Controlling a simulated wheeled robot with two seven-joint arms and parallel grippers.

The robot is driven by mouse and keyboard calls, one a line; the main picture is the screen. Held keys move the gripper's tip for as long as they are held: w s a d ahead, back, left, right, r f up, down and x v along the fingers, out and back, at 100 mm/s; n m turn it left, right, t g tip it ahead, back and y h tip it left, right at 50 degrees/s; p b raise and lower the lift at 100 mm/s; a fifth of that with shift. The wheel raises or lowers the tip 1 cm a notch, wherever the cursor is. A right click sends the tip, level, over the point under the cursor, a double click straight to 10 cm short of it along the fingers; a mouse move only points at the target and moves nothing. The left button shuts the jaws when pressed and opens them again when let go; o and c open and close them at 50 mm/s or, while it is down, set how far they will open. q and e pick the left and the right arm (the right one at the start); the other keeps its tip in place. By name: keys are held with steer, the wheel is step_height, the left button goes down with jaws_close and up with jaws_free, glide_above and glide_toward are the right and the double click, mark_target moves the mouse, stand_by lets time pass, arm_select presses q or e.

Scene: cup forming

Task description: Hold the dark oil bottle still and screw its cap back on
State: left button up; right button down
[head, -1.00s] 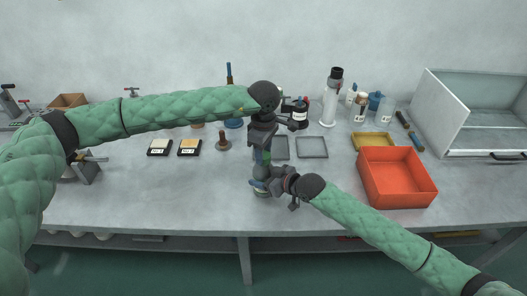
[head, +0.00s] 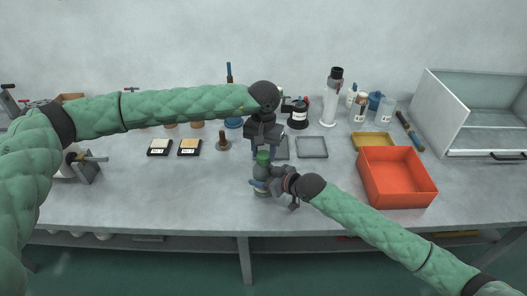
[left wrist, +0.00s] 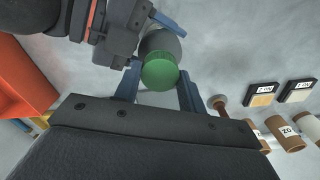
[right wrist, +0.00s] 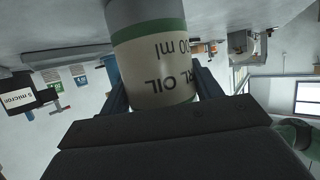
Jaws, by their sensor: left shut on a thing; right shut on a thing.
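The dark oil bottle (head: 262,191) is near the table's front edge, partly hidden by my right gripper (head: 266,183). My right gripper is shut on its body. The right wrist view shows its cream label with green bands (right wrist: 155,62) between the fingers. The green cap (head: 263,158) is directly above the bottle. My left gripper (head: 263,152) comes from above and is shut on the cap. In the left wrist view the cap (left wrist: 159,74) is between the blue fingers, with the dark bottle (left wrist: 162,42) behind it. I cannot tell how far the cap sits down on the neck.
An orange bin (head: 397,178) and a yellow tray (head: 373,140) stand to the right. Grey shallow trays (head: 312,147) lie behind the grippers. Two small labelled sample blocks (head: 189,147) and a brown-based stand (head: 223,145) are to the left. The table's left front is clear.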

arm_select(q)
steer(key=m, duration=0.4)
steer(key=shift+w, duration=0.1)
steer(key=m, duration=0.4)
steer(key=shift+m, duration=0.3)
steer(key=o, duration=0.9)
steer(key=shift+o, duration=0.2)
steer(key=shift+r, duration=2.25)
steer(key=shift+c, duration=0.4)
